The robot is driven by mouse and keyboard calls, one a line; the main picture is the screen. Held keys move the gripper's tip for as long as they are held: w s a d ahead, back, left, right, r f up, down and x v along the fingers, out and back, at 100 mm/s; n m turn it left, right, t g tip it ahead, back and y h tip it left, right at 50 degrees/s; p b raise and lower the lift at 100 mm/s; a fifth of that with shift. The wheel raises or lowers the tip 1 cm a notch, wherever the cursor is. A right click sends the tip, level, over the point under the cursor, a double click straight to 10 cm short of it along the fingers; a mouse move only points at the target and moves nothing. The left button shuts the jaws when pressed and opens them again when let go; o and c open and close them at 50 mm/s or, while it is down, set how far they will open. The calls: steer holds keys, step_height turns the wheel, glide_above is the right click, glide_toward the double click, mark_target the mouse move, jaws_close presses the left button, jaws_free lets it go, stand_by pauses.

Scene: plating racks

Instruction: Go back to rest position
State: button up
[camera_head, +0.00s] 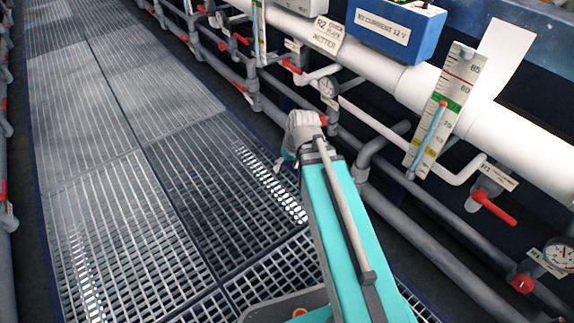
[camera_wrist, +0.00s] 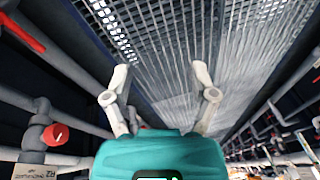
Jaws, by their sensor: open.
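My gripper (camera_wrist: 160,85) shows in the wrist view with its two pale fingers spread wide apart. Nothing is between them; beyond them is the metal grating floor (camera_wrist: 172,50). In the head view my teal arm reaches up from the bottom middle and bends at a pale grey joint over the walkway's right side. The fingers are not clearly visible in the head view.
Pipes with red-handled valves (camera_head: 493,207) line the right side, with a pressure gauge (camera_head: 558,254), a scale board (camera_head: 440,112) and a blue power box (camera_head: 396,27). More pipes edge the far left. The grating walkway (camera_head: 120,120) is clear.

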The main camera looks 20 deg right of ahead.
steer(key=s+a+r+m+g+h+p, duration=0.1)
steer(key=s+a+r+g+h+p, duration=0.1)
steer(key=s, duration=0.2)
step_height(320, 180, up, 38)
steer(key=p, duration=3.8)
steer(key=shift+w+a+f, duration=0.15)
steer(key=shift+f, duration=0.05)
steer(key=shift+c, duration=0.2)
steer(key=shift+c, duration=0.9)
